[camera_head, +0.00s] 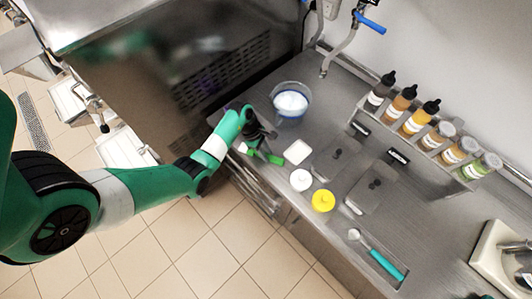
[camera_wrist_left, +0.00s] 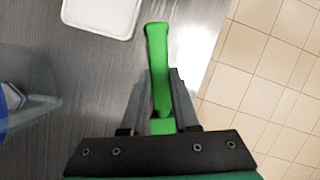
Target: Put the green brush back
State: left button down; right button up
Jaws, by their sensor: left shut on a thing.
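The green brush (camera_head: 268,157) is at the front left part of the steel counter, partly hidden by my gripper in the head view. My left gripper (camera_head: 258,141) is shut on it. In the left wrist view, the brush's green end (camera_wrist_left: 157,50) sticks out past my left gripper (camera_wrist_left: 159,92), whose dark fingers lie on both sides of it. Whether the brush touches the counter or is held just above it, I cannot tell. My right gripper is not in view.
A teal-handled tool (camera_head: 384,264) lies farther right. Bottles (camera_head: 418,119) line the back.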

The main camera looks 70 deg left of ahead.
pick_arm(q)
jog(key=c, duration=0.7)
grip_release()
jog(key=shift+o, duration=0.2)
jog(key=shift+r, duration=0.3)
jog(key=p+v, duration=0.3)
jog(key=v, duration=0.8)
jog(key=shift+r, duration=0.2)
jog(key=shift+a, duration=0.15)
